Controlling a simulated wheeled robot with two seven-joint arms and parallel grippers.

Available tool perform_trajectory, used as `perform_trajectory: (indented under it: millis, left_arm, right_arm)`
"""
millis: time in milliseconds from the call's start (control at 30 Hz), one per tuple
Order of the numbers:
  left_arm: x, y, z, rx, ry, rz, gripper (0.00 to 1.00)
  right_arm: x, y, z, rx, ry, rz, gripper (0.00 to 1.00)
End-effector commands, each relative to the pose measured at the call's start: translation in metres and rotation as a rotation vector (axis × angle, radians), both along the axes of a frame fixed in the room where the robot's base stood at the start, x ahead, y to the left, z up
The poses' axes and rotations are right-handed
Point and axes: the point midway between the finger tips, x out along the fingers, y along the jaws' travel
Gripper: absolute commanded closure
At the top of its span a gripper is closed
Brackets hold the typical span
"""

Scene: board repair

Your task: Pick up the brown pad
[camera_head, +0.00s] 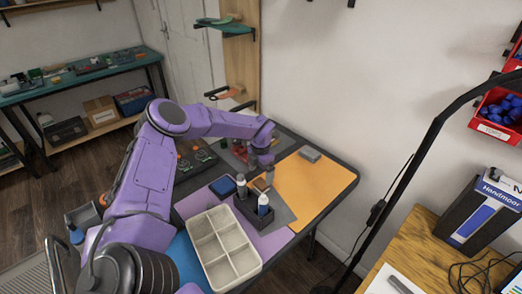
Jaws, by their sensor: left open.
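A small brown item (261,185), which looks like the brown pad, lies on the work table below my left gripper, beside a dark bottle holder. It is small, and its outline is partly hard to make out. My left gripper (265,163) is open and points down just above and behind it, apart from it as far as I can tell. My purple left arm reaches in from the left over the table. My right gripper is not in view.
The dark holder with two bottles (263,205) stands close in front. A divided cream tray (222,247), a blue pad (222,186) and circuit boards (195,159) are nearby. A grey block (310,154) lies on the orange mat (315,185), which is mostly clear.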

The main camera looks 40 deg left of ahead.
Motion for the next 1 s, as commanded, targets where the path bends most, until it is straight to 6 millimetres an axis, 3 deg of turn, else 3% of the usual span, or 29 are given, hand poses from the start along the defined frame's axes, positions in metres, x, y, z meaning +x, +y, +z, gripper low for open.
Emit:
perform_trajectory:
  millis: [133,267,500,533,700,1000]
  left_arm:
    - [-0.003,0.0,-0.023,0.002,0.006,0.0,0.08]
    - [-0.003,0.0,-0.044,0.001,0.003,0.002,0.08]
    - [-0.002,0.0,-0.049,0.0,-0.001,0.002,0.08]
    - [-0.002,0.0,-0.049,0.0,0.0,0.002,0.12]
    - [-0.002,0.0,-0.049,0.0,0.0,0.002,0.67]
    - [-0.002,0.0,-0.048,0.0,-0.001,0.002,0.69]
  right_arm:
    - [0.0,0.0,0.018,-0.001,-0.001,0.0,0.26]
    - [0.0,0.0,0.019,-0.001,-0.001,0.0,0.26]
    - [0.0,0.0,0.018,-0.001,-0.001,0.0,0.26]
    - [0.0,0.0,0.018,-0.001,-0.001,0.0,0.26]
    - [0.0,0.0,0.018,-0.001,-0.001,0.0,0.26]
    - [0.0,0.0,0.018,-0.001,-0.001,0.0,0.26]
